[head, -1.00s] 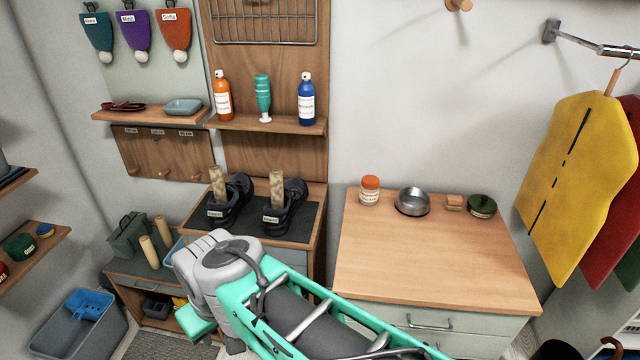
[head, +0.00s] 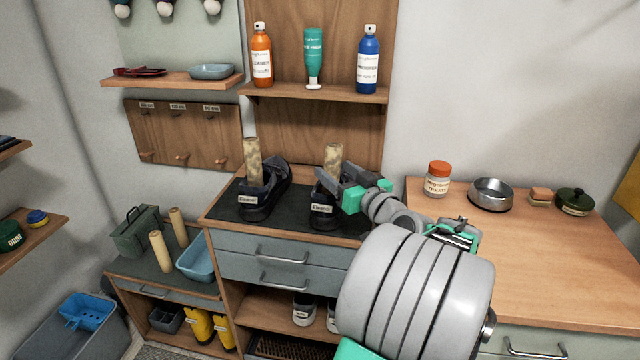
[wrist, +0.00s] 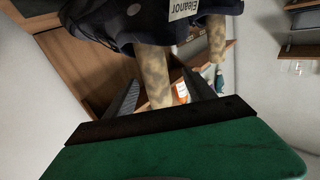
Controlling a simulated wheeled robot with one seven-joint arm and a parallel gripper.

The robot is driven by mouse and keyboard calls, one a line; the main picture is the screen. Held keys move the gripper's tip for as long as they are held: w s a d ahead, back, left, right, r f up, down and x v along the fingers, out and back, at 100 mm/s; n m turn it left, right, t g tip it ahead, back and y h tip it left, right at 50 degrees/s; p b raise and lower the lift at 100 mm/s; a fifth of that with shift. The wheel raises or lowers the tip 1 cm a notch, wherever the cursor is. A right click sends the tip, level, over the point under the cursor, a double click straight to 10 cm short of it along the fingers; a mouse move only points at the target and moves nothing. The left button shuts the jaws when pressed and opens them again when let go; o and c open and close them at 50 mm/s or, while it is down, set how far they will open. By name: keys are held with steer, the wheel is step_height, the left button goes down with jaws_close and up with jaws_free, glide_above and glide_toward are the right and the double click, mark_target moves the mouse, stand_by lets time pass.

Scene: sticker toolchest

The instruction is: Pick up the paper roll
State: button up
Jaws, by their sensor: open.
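A mottled tan paper roll (head: 333,154) stands up out of the right dark shoe (head: 322,213) on the dark mat. A similar roll (head: 252,160) stands in the left shoe (head: 265,190). My gripper (head: 331,172) is open at the right shoe's roll, coming from the right. In the wrist view the near roll (wrist: 154,76) shows between the two fingers of my gripper (wrist: 162,84). I cannot tell whether they touch it. The other roll (wrist: 216,40) is farther right.
Two plain tan rolls (head: 160,252) stand on the low bench at left, beside a blue tray (head: 197,260) and a green box (head: 135,232). A shelf (head: 320,93) with bottles hangs above the shoes. The wooden counter (head: 500,250) at right is mostly clear.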

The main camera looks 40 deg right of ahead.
steer(key=shift+w+a+r, duration=0.15)
steer(key=shift+w+r, duration=0.05)
steer(key=shift+w, duration=0.45)
steer(key=w, duration=0.1)
steer(key=w+d, duration=0.1)
steer(key=w, duration=0.3)
steer(key=shift+w+d, duration=0.1)
steer(key=shift+d, duration=0.25)
steer(key=shift+f, duration=0.1)
jaws_close()
